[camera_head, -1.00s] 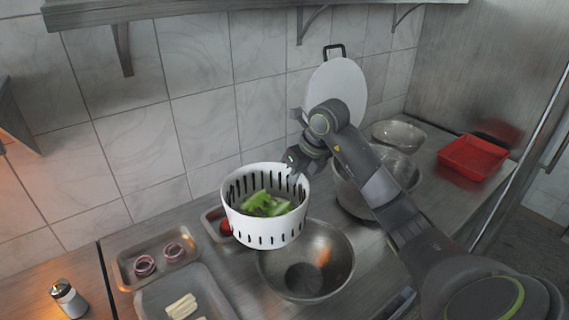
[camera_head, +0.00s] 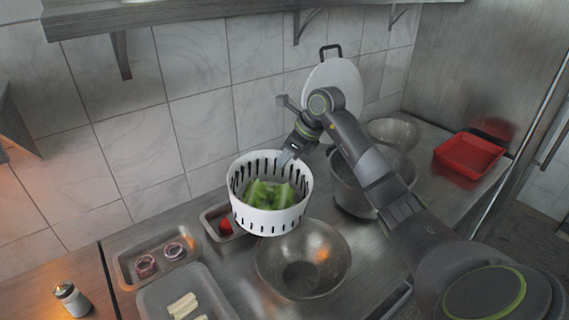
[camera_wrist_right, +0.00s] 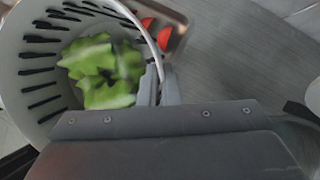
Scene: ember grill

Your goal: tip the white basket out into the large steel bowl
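The white slotted basket (camera_head: 270,222) hangs in the air above the counter, tilted a little, with green leafy pieces (camera_head: 268,192) inside. My right gripper (camera_head: 289,156) is shut on the far rim of the basket. The right wrist view shows its fingers (camera_wrist_right: 158,88) at the rim, with the green pieces (camera_wrist_right: 100,68) in the basket (camera_wrist_right: 40,75). The large steel bowl (camera_head: 325,262) sits on the counter below and a little right of the basket; its visible inside looks empty. My left gripper is not in view.
Trays with onion rings (camera_head: 128,268), pale sticks (camera_head: 150,302) and red pieces (camera_head: 212,228) lie left of the bowl. A steel pot (camera_head: 345,190), a glassy bowl (camera_head: 398,131) and a red tray (camera_head: 472,155) stand to the right. A white board (camera_head: 334,82) leans on the wall.

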